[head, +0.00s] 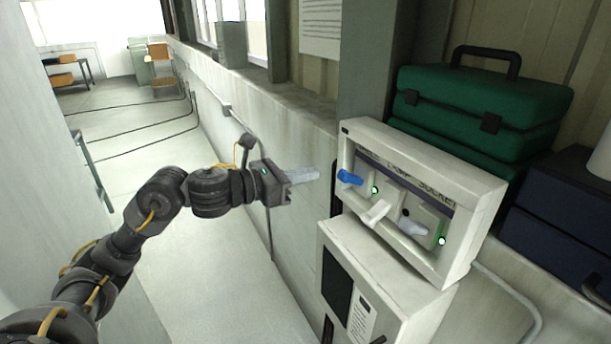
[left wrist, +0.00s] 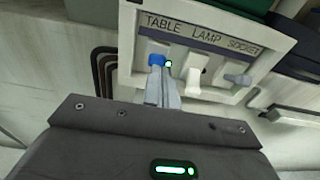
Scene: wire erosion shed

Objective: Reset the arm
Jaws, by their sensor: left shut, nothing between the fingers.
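A white switch box (head: 487,209) carries three levers; in the left wrist view its labels (left wrist: 200,35) read TABLE, LAMP, SOCKET. The blue lever (head: 350,177) is under TABLE, also in the left wrist view (left wrist: 156,60). The white lever (head: 376,212) is under LAMP and the grey lever (head: 413,229) under SOCKET. Green lights show beside the blue lever (head: 375,190) and the grey lever (head: 442,241). My left gripper (head: 305,174) is shut and empty, its pale fingers pointing at the blue lever, with a small gap in the head view. My right gripper is out of view.
The switch box stands on a white cabinet (head: 387,265). Green cases (head: 485,100) are stacked behind it, with a dark blue case (head: 560,240) at right. A concrete wall ledge (head: 270,110) runs behind my arm. Open floor (head: 200,240) lies at left.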

